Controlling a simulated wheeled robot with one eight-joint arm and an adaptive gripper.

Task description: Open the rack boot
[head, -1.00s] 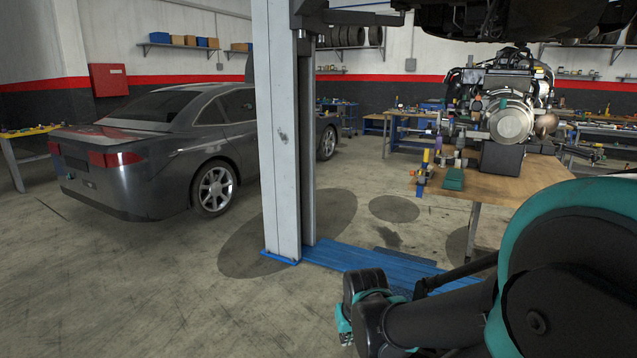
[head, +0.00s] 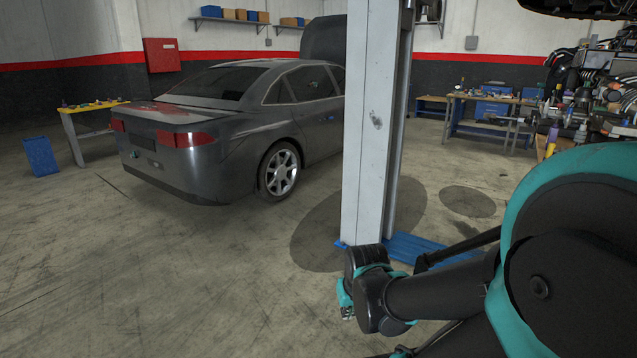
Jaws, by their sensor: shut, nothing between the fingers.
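A dark grey car (head: 235,135) stands at the left in the head view, its rear toward me. Its boot lid (head: 165,113) looks closed, with red tail lights on the rear. I cannot make out a handle. Nothing in view is clearly marked as a rack. My gripper (head: 346,313) is low in the middle of the view, at the end of my arm, small and partly hidden by the wrist. It is shut and empty, well away from the car and in front of the lift post.
A pale lift post (head: 368,130) on a blue base (head: 418,250) stands right of the car. A yellow-edged bench (head: 95,107) and a blue panel (head: 41,156) are at the far left. Workbenches (head: 490,100) line the back. The floor (head: 150,280) before the car's rear is clear.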

